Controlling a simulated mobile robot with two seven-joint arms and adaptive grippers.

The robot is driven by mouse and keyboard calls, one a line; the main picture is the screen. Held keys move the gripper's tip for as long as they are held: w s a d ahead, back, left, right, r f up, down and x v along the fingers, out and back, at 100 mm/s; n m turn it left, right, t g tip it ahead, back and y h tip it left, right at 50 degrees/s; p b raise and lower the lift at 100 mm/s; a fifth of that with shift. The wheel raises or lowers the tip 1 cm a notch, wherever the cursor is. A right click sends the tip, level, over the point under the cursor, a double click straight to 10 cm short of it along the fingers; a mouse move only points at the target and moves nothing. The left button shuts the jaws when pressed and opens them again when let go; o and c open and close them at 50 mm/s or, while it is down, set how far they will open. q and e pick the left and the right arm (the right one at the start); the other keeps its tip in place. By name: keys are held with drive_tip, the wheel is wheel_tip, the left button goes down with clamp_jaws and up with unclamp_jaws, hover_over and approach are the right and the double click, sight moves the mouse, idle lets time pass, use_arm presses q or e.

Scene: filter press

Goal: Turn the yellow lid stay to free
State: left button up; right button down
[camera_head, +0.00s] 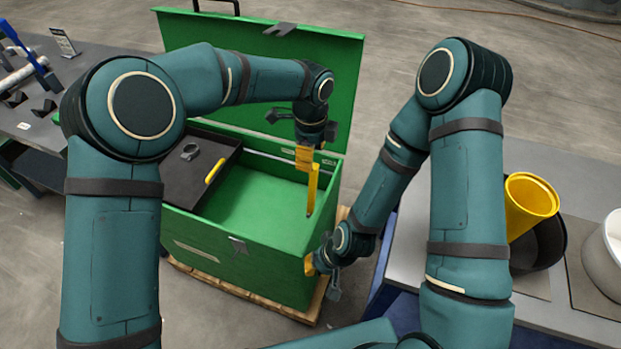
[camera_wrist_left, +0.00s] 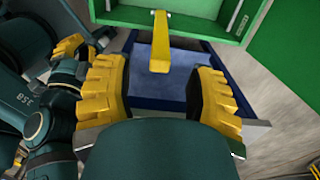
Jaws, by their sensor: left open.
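The yellow lid stay (camera_head: 312,192) is a flat bar standing nearly upright at the right end of the open green chest (camera_head: 235,290). The green lid (camera_head: 180,60) stands raised behind the chest. My left gripper (camera_head: 304,158) is above the chest's right end, at the stay's upper part. In the left wrist view the stay (camera_wrist_left: 160,45) lies between the two spread yellow fingers of the left gripper (camera_wrist_left: 157,75), with gaps on both sides. My right gripper (camera_head: 312,266) is low beside the chest's right outer wall; its opening is unclear.
A black tray (camera_head: 228,152) with a yellow handle (camera_head: 215,170) sits in the chest's left part. A yellow bucket (camera_head: 530,200) and a white container (camera_head: 604,250) stand on the right-hand bench. A grey table (camera_head: 70,100) is at the left. The chest's middle is empty.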

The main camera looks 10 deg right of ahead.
sight(310, 178)
use_arm(q)
wheel_tip(310, 178, down, 9)
drive_tip(key=shift+r+b, duration=0.1)
drive_tip(key=shift+b, duration=0.75)
drive_tip(key=shift+o, duration=0.2)
clamp_jaws()
